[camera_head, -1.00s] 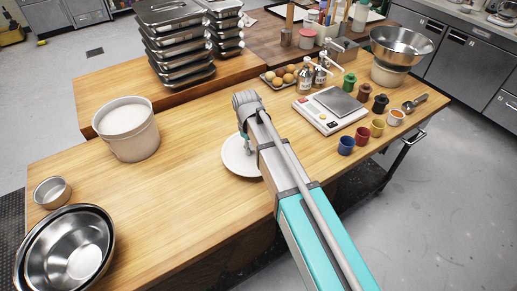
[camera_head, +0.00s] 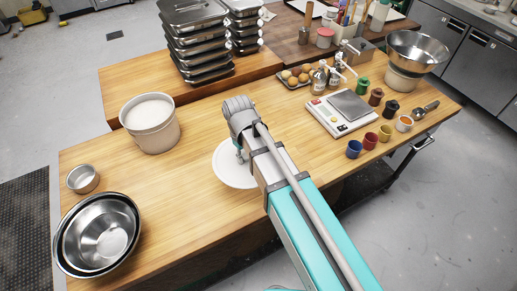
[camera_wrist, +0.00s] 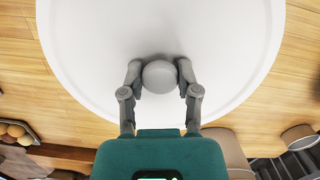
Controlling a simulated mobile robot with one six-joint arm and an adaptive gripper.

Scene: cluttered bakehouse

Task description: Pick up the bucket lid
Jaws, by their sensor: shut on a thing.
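The bucket lid is a flat white disc (camera_head: 228,172) with a raised rim and a round grey knob (camera_wrist: 159,76) at its middle. My gripper (camera_wrist: 160,80) is shut on this knob, one finger on each side. In the wrist view the lid (camera_wrist: 90,50) fills most of the upper half, with the wooden bench behind it. In the head view my arm hides the lid's right part. I cannot tell how far the lid is above the bench. A beige bucket (camera_head: 157,137) with a pale top stands left of and behind the lid.
Metal bowls (camera_head: 98,235) and a small tin (camera_head: 83,179) stand at the left. Stacked trays (camera_head: 197,50) are at the back. A scale (camera_head: 342,112), cups (camera_head: 371,140) and bottles stand to the right. The bench (camera_head: 160,200) is clear between bowls and lid.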

